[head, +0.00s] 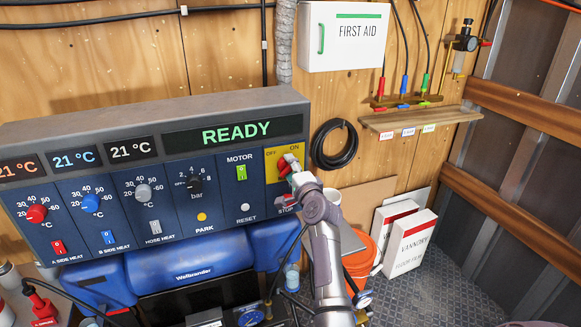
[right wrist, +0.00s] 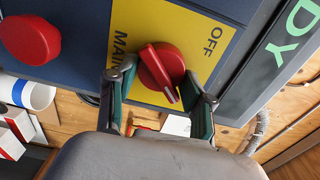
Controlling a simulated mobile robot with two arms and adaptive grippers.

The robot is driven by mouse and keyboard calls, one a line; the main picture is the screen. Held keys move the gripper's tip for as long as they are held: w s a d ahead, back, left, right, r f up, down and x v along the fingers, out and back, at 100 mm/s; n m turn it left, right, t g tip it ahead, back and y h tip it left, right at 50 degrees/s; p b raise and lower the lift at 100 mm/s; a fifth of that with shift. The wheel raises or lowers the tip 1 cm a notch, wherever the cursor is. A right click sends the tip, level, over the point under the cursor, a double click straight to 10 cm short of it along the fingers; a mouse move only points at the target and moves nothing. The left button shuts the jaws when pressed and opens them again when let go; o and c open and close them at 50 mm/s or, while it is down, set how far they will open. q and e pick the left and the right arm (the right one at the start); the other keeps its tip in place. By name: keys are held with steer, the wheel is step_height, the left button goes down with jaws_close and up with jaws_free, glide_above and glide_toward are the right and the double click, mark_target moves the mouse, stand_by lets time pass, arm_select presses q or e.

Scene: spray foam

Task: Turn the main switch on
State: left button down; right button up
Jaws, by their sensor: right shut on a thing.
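The main switch (head: 289,163) is a red rotary knob on a yellow plate marked OFF and ON, at the right end of the blue control panel. It also shows in the right wrist view (right wrist: 160,66), where its white-marked end points down and slightly right, away from the OFF word and toward the ON side. The ON word is hidden there. My right gripper (right wrist: 163,104) has its two fingers on either side of the knob's handle and is shut on it. In the head view my right gripper (head: 296,176) partly covers the plate. My left gripper is not in view.
The display (head: 236,132) reads READY in green, and small displays read 21 °C. A red stop button (right wrist: 30,38) sits beside the yellow plate. A first aid box (head: 343,37) hangs above. An orange bucket (head: 358,262) and white boxes (head: 408,242) stand at right.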

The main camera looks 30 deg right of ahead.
stand_by(0.3)
steer(key=o, duration=1.1)
steer(key=shift+o, duration=0.2)
steer(key=shift+s, duration=0.15)
steer(key=v, duration=1.1)
steer(key=shift+s, duration=0.35)
steer(key=shift+f, duration=0.15)
